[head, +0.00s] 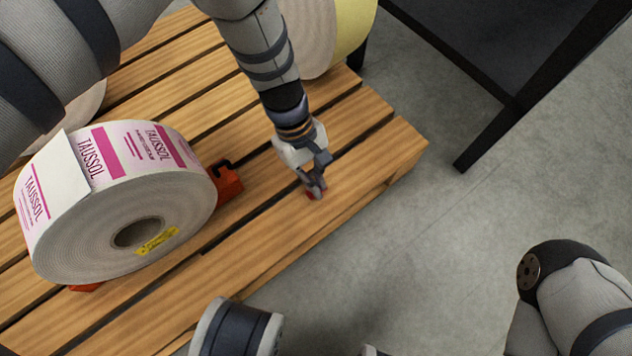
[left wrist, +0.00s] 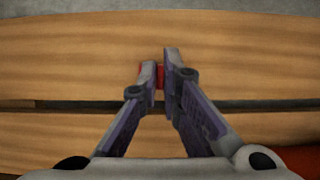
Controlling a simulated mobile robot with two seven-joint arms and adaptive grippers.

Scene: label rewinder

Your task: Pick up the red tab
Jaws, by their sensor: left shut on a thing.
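The red tab (head: 311,195) is a small red piece at the wooden slats, mostly hidden by my left gripper's fingertips. In the left wrist view the red tab (left wrist: 160,76) shows between the two fingers. My left gripper (head: 317,190) points down at the slats near the front edge and is shut on the red tab. Its fingertips also show in the left wrist view (left wrist: 161,70). I cannot tell whether the tab is resting on the wood or just above it. My right gripper is not in view.
A large label roll (head: 135,205) with pink TAUSSOL print stands on the slatted wooden pallet (head: 385,150), against orange chocks (head: 228,183). Another roll with a yellow side (head: 350,25) stands at the back. A dark-framed table (head: 500,60) is at the upper right. Grey floor (head: 440,250) is clear.

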